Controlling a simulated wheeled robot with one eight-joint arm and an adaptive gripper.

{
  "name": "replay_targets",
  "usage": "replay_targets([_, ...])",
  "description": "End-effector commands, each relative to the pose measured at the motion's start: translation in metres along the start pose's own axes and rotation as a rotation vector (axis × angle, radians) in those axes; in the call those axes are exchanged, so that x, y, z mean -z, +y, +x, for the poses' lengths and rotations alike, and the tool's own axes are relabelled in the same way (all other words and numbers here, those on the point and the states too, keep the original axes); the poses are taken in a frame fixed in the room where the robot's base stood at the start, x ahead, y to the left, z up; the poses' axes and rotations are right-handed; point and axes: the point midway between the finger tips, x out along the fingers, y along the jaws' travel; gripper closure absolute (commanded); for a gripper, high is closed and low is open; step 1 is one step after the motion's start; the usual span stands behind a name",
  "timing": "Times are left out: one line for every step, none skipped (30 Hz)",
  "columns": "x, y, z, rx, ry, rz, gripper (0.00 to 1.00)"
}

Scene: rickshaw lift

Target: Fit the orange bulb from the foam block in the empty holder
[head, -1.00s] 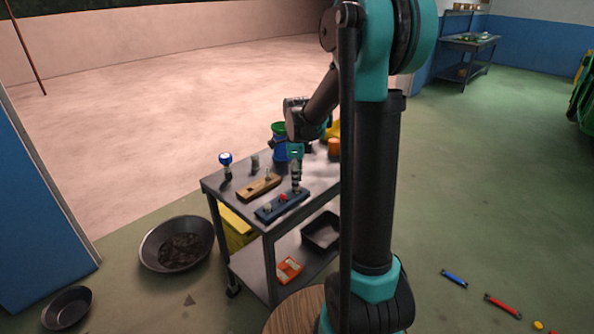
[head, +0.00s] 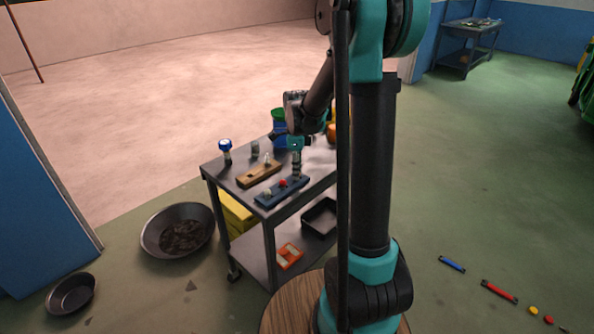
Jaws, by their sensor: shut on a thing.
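A dark blue block (head: 271,201) lies at the front of the grey cart's top, with a small white bulb (head: 268,190) and a red bulb (head: 283,183) on it. A wooden block (head: 250,179) lies behind it with a clear, pale bulb (head: 267,159) standing on it. I cannot tell for sure which block is foam. My gripper (head: 296,175) points down at the right end of the blue block, its tips close to the top. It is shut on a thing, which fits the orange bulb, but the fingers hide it. The empty holder cannot be made out.
On the cart (head: 223,177) stand a blue-topped item (head: 225,149), a small grey cylinder (head: 255,149) and a blue and green container (head: 279,131). An orange item (head: 331,132) is partly behind my arm. The lower shelf holds a black tray (head: 318,218) and an orange box (head: 289,256).

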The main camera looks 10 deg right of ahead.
Motion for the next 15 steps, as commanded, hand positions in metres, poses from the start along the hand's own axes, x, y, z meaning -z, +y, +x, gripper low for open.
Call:
replay_targets([0.000, 0.000, 0.000, 0.000, 0.000, 0.000, 0.93])
replay_targets([0.000, 0.000, 0.000, 0.000, 0.000, 0.000, 0.93])
replay_targets([0.000, 0.000, -0.001, 0.000, 0.000, 0.000, 0.93])
replay_targets([0.000, 0.000, -0.002, 0.000, 0.000, 0.000, 0.93])
replay_targets([0.000, 0.000, -0.003, 0.000, 0.000, 0.000, 0.93])
replay_targets([0.000, 0.000, -0.005, 0.000, 0.000, 0.000, 0.93])
replay_targets([0.000, 0.000, -0.007, 0.000, 0.000, 0.000, 0.93])
replay_targets([0.000, 0.000, -0.009, 0.000, 0.000, 0.000, 0.93])
replay_targets([0.000, 0.000, -0.011, 0.000, 0.000, 0.000, 0.93])
replay_targets([0.000, 0.000, -0.012, 0.000, 0.000, 0.000, 0.93])
replay_targets([0.000, 0.000, -0.014, 0.000, 0.000, 0.000, 0.93])
replay_targets([0.000, 0.000, -0.016, 0.000, 0.000, 0.000, 0.93])
replay_targets([0.000, 0.000, -0.018, 0.000, 0.000, 0.000, 0.93])
replay_targets([0.000, 0.000, -0.020, 0.000, 0.000, 0.000, 0.93])
replay_targets([0.000, 0.000, -0.022, 0.000, 0.000, 0.000, 0.93])
